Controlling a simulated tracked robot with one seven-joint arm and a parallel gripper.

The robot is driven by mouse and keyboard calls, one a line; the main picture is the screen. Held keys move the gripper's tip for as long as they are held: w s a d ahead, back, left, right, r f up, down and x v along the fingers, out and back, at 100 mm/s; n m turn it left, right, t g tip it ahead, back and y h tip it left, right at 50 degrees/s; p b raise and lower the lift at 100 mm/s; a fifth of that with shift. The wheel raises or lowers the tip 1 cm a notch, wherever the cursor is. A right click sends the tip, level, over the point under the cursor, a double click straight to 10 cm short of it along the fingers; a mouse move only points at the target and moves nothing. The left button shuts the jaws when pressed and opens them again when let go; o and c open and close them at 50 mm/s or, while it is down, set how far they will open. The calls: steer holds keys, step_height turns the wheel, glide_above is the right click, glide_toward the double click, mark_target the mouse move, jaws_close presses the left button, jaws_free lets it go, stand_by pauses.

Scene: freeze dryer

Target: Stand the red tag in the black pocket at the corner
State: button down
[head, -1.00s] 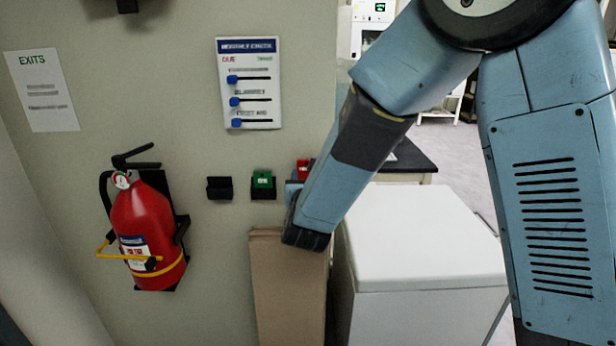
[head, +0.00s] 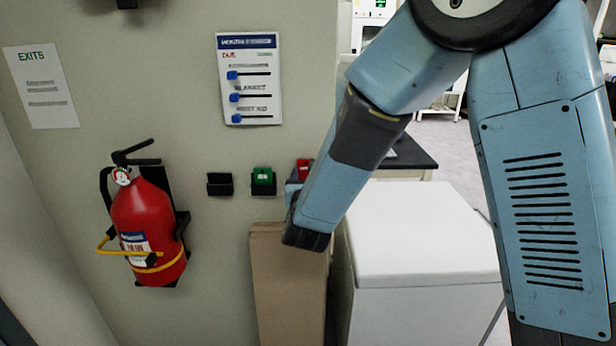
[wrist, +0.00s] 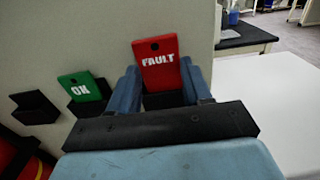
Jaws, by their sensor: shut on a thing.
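The red tag (wrist: 158,62), marked FAULT, stands upright between the two blue fingers of my gripper (wrist: 160,80), which is shut on it. A black pocket (wrist: 163,101) shows just below the tag, between the fingers; I cannot tell whether the tag's lower end is inside it or in front of it. This spot is near the wall's right-hand edge. In the head view the red tag (head: 304,169) shows only in part, and my arm hides most of my gripper (head: 293,188) and the pocket there.
A green ON tag (wrist: 79,92) stands in the middle black pocket (head: 264,188). The left black pocket (head: 220,185) is empty. A fire extinguisher (head: 148,228) hangs further left. A brown board (head: 285,290) and a white chest (head: 425,250) stand below and to the right.

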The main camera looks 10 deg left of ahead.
steer(key=shift+s+f, duration=0.1)
steer(key=shift+f, duration=1.1)
stand_by(0.5)
steer(key=c, duration=0.6)
jaws_free()
steer(key=shift+f, duration=0.1)
steer(key=shift+o, duration=1)
steer(key=shift+d, duration=0.1)
steer(key=shift+f, duration=0.1)
steer(key=shift+d, duration=0.1)
steer(key=shift+r+v, duration=0.15)
steer(key=shift+v, duration=1.3)
steer(key=shift+r+v, duration=0.1)
steer(key=shift+v, duration=1.4)
